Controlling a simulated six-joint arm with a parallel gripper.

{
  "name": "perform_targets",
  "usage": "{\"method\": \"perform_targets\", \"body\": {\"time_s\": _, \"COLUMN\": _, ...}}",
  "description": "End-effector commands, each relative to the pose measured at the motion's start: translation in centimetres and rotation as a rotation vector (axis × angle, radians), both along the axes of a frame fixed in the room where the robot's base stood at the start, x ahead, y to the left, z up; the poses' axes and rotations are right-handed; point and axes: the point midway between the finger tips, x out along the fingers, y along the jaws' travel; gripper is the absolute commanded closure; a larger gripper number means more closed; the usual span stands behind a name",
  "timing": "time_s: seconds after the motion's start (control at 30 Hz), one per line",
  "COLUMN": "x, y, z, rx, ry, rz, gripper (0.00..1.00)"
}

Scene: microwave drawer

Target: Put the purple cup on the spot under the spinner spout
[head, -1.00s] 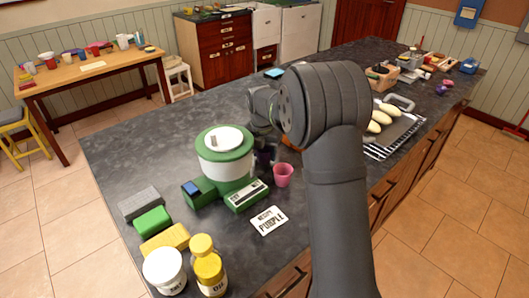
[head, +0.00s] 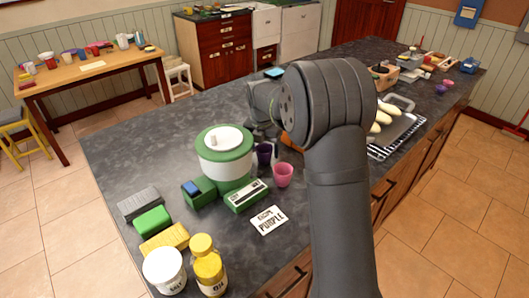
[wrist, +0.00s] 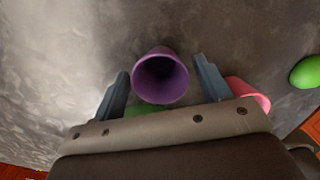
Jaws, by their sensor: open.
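The purple cup (head: 264,154) stands upright on the counter close beside the right side of the green and white spinner (head: 224,158). The spout and the spot under it cannot be made out, so I cannot tell whether the cup is on the spot. In the wrist view the purple cup (wrist: 160,78) shows its open mouth between my gripper's (wrist: 160,66) two spread fingers, with a gap on both sides. My gripper is open and holds nothing. In the head view my arm hides much of it, to the right of the cup.
A pink cup (head: 283,175) stands just in front of the purple one. A card reading "PURPLE" (head: 269,220) lies nearer. A tray (head: 400,132) lies to the right.

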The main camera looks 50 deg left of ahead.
Motion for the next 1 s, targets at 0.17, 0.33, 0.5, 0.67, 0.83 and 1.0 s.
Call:
{"method": "perform_targets", "body": {"time_s": 0.17, "x": -0.4, "y": -0.2, "z": 4.1, "rx": 0.004, "ry": -0.001, "rz": 0.0, "gripper": 0.31}}
{"method": "perform_targets", "body": {"time_s": 0.33, "x": -0.8, "y": -0.4, "z": 7.4, "rx": 0.003, "ry": -0.001, "rz": 0.0, "gripper": 0.31}}
{"method": "perform_targets", "body": {"time_s": 0.5, "x": -1.1, "y": -0.4, "z": 9.4, "rx": 0.001, "ry": 0.0, "rz": 0.001, "gripper": 0.31}}
{"method": "perform_targets", "body": {"time_s": 0.67, "x": -1.1, "y": -0.5, "z": 10.0, "rx": 0.0, "ry": 0.0, "rz": 0.001, "gripper": 0.31}}
{"method": "perform_targets", "body": {"time_s": 0.83, "x": -1.1, "y": -0.5, "z": 10.0, "rx": 0.0, "ry": 0.0, "rz": 0.001, "gripper": 0.31}}
{"method": "perform_targets", "body": {"time_s": 1.0, "x": -1.1, "y": -0.5, "z": 9.8, "rx": 0.0, "ry": 0.001, "rz": 0.0, "gripper": 0.31}}
